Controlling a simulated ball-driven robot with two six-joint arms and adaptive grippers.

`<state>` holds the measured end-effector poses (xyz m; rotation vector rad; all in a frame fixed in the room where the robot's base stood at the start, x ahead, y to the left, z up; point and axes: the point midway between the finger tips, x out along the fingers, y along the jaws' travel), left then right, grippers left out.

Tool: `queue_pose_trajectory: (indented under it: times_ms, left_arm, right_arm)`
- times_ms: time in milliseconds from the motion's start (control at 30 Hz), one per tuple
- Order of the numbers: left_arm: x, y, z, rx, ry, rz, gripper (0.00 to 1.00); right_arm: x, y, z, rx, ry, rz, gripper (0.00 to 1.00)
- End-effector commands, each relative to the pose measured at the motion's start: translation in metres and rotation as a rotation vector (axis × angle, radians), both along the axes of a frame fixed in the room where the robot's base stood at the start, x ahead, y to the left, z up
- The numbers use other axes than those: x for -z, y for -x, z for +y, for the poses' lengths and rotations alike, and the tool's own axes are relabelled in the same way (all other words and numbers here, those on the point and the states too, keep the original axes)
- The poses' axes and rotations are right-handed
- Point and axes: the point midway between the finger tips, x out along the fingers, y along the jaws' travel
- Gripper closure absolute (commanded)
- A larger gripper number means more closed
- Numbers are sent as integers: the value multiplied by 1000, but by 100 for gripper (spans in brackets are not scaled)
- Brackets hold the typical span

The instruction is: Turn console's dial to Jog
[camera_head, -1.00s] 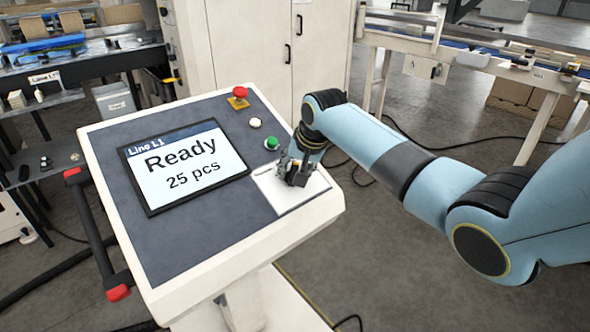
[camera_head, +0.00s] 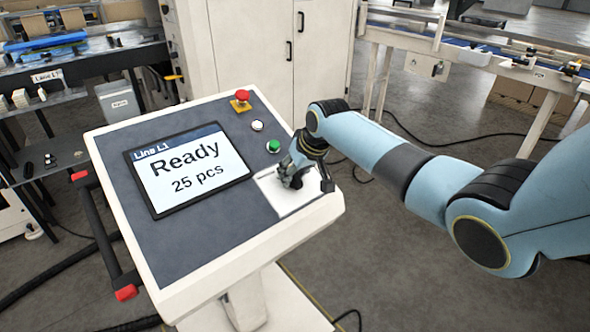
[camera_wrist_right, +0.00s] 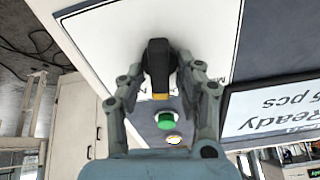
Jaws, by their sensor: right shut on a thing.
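The console (camera_head: 200,235) has a slanted dark top with a screen (camera_head: 190,168) reading "Line L1 Ready 25 pcs". Its dial sits on a white plate (camera_head: 290,203) at the panel's right; my gripper mostly hides it in the head view. In the right wrist view the dial (camera_wrist_right: 158,65) is a black knob with a yellow end. My right gripper (camera_head: 290,178) is shut on the dial, with a finger on each side, as the right wrist view (camera_wrist_right: 160,85) shows. The plate's lettering is mostly covered, so the dial's setting cannot be read. My left gripper is not in view.
A red button (camera_head: 241,97) on a yellow base, a white button (camera_head: 257,125) and a green button (camera_head: 273,146) line the panel above the plate. A white cabinet (camera_head: 270,50) stands behind the console. A dark side rail (camera_head: 103,230) runs along its left.

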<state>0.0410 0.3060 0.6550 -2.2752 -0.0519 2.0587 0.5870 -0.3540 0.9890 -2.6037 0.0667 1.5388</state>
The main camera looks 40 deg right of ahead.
Motion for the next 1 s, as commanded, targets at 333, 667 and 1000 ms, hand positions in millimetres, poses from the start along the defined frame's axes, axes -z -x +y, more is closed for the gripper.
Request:
queue_pose_trajectory:
  times_ms: [333, 667, 1000]
  left_arm:
    - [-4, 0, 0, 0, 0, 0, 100]
    - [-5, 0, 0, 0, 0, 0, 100]
    - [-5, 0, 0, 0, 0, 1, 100]
  right_arm:
    - [0, 0, 1, -145, 64, -5, 97]
    - [0, 0, 1, -177, 78, -6, 97]
    - [0, 0, 1, -176, 78, -6, 60]
